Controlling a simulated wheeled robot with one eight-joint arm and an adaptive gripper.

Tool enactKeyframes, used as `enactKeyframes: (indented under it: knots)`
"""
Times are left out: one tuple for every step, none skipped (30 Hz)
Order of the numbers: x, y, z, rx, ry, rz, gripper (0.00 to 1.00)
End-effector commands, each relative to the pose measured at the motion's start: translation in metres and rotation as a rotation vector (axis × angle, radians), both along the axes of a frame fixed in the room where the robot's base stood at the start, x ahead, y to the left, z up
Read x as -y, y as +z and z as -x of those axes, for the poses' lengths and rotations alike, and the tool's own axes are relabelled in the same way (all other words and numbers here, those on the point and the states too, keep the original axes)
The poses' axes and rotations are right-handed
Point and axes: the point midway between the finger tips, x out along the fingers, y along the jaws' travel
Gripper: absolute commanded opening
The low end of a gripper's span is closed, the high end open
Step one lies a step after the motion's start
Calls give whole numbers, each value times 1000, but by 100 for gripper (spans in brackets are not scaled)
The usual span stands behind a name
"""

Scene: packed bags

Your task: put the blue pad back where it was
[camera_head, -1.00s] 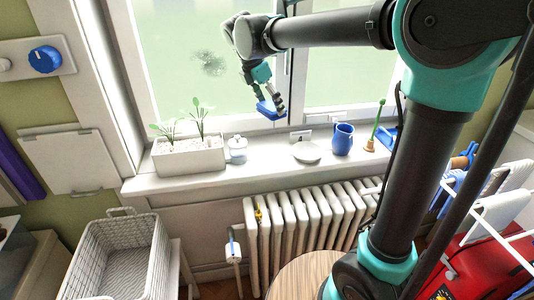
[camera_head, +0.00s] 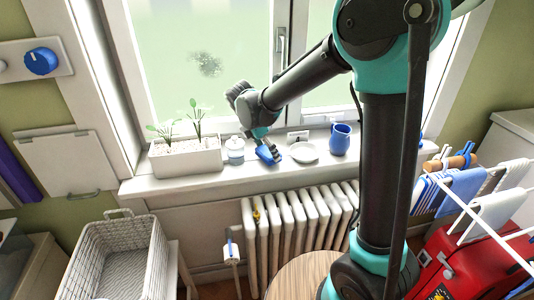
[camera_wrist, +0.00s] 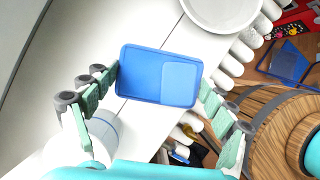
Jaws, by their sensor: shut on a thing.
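The blue pad (camera_head: 268,154) is a small rectangular piece with a raised rim and a lighter square on its face, seen close up in the wrist view (camera_wrist: 150,77). My gripper (camera_wrist: 160,84) is shut on it, with one finger against each short edge. In the head view my gripper (camera_head: 263,141) holds the pad low over the white windowsill (camera_head: 200,183), between the white lidded jar (camera_head: 235,150) and the white saucer (camera_head: 304,152). I cannot tell whether the pad touches the sill.
A white planter (camera_head: 186,158) with seedlings stands left of the jar. A blue jug (camera_head: 340,139) stands right of the saucer. The window glass (camera_head: 200,50) with a dark smudge is behind. A radiator (camera_head: 290,225) is below, a wicker basket (camera_head: 120,262) at the lower left.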

Motion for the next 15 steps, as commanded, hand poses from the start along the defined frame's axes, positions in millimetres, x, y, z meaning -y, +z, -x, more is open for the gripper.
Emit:
enactKeyframes:
  knots:
    - [0,-6,0,0,0,0,51]
    - [0,-9,0,0,0,0,51]
    - [0,-12,0,0,0,0,51]
    - [0,-14,0,0,0,0,51]
    - [0,-14,0,0,0,0,51]
    - [0,-15,0,0,0,0,51]
    - [0,-15,0,0,0,0,51]
    - [0,-14,0,0,0,0,51]
    - [0,-14,0,0,0,0,51]
    - [0,-14,0,0,0,0,51]
    - [0,-14,0,0,0,0,51]
    - [0,-15,0,0,0,0,51]
    - [0,-15,0,0,0,0,51]
    - [0,-16,0,0,0,0,51]
    - [0,-17,0,0,0,0,51]
